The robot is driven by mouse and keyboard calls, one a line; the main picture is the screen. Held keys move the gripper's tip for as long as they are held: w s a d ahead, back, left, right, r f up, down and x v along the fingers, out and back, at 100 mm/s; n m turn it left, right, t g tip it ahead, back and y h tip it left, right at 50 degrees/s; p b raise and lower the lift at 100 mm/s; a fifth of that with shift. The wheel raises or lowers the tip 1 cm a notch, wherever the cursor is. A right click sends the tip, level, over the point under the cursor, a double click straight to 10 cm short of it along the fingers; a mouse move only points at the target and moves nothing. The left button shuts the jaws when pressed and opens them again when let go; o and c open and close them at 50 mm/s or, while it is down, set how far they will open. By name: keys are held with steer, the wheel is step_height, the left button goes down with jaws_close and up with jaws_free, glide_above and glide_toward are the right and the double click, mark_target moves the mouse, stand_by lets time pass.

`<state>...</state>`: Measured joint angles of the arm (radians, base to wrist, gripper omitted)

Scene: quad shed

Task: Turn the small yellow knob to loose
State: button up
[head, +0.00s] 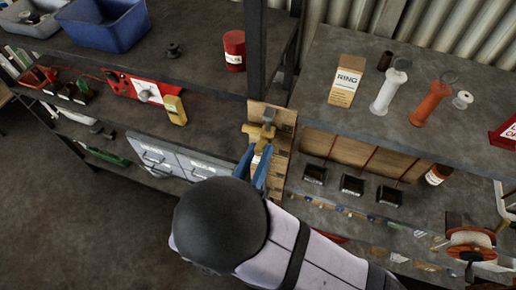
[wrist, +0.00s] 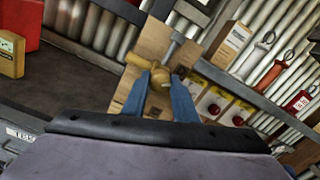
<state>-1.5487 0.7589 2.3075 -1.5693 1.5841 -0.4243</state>
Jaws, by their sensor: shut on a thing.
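A wooden board (head: 284,117) stands upright at the shelf post, with a yellow fitting mounted on it and a grey metal piece (head: 268,115) above. The small yellow knob (wrist: 160,77) is the rounded front part of this fitting in the wrist view. A side arm of the fitting (head: 258,131) sticks out to the left. My gripper (wrist: 160,84) has two blue fingers, shut on the knob from both sides. In the head view my gripper (head: 258,153) reaches up to the fitting from below. The fingers hide part of the knob, so its turned position cannot be told.
Grey drawers (head: 172,158) stand close left of my gripper. A shelf with dark boxes (head: 352,185) is to the right. A ring box (head: 346,80) and spools stand on the upper right shelf. A red can (head: 234,50) is on the upper left shelf.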

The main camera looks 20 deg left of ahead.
steer(key=n+p, duration=0.3)
steer(key=n, duration=0.2)
steer(key=shift+r+n, duration=0.1)
steer(key=shift+n, duration=0.2)
steer(key=n, duration=0.3)
steer(key=shift+n+p, duration=0.3)
steer(key=shift+p, duration=0.1)
steer(key=shift+f+n, duration=0.2)
steer(key=shift+n, duration=1.3)
steer(key=o, duration=1.1)
steer(key=shift+s, duration=0.1)
